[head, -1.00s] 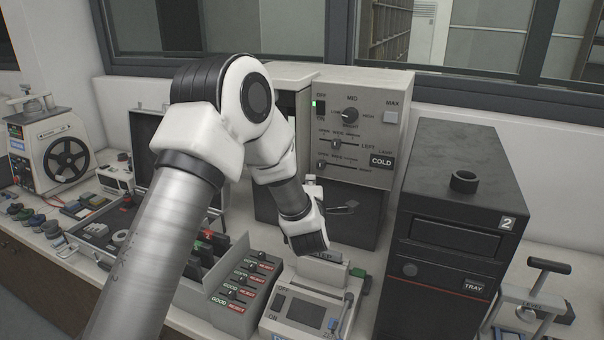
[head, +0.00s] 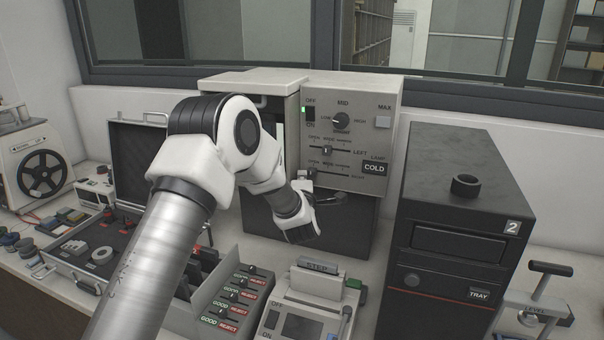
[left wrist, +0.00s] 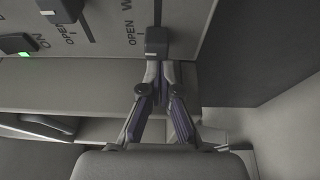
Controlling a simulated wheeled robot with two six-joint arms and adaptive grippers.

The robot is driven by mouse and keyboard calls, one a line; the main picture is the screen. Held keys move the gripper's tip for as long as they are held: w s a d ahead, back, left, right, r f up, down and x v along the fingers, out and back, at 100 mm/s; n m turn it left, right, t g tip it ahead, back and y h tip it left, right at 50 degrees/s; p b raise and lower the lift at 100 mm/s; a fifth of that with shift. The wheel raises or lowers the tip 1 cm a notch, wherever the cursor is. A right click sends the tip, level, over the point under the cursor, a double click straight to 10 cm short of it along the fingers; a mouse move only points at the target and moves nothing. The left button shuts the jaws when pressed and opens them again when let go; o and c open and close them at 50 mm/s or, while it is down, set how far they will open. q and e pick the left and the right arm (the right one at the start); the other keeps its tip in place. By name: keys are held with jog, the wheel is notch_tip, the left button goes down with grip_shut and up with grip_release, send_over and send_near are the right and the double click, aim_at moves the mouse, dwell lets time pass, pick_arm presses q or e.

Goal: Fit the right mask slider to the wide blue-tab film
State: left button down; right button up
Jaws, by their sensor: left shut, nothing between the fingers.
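The mask sliders are on the beige press panel (head: 355,110). The right slider's dark knob (left wrist: 156,42) is by its OPEN mark in the left wrist view. The left slider's knob (head: 327,149) is near its WIDE mark. My left gripper (left wrist: 158,68) is shut and empty, with its fingertips right at the right slider's knob; contact is hard to tell. In the head view, my left gripper (head: 309,186) is in front of the lower slider and hides part of it. I cannot make out a blue-tab film. My right gripper is out of view.
A dark cabinet (head: 455,200) marked 2 stands right of the press. Below are a STEP device (head: 310,310) and a GOOD/REJECT rack (head: 235,300). An open case (head: 135,170) and a reel machine (head: 35,165) are at left.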

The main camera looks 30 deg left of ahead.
aim_at(315, 177)
pick_arm(q)
jog(key=d+b, duration=0.1)
jog(key=d, duration=0.1)
jog(key=w+d+b, duration=0.1)
jog(key=shift+d+f, duration=0.15)
jog(key=shift+d, duration=0.2)
jog(key=shift+w+d, duration=0.1)
jog(key=shift+a, duration=0.25)
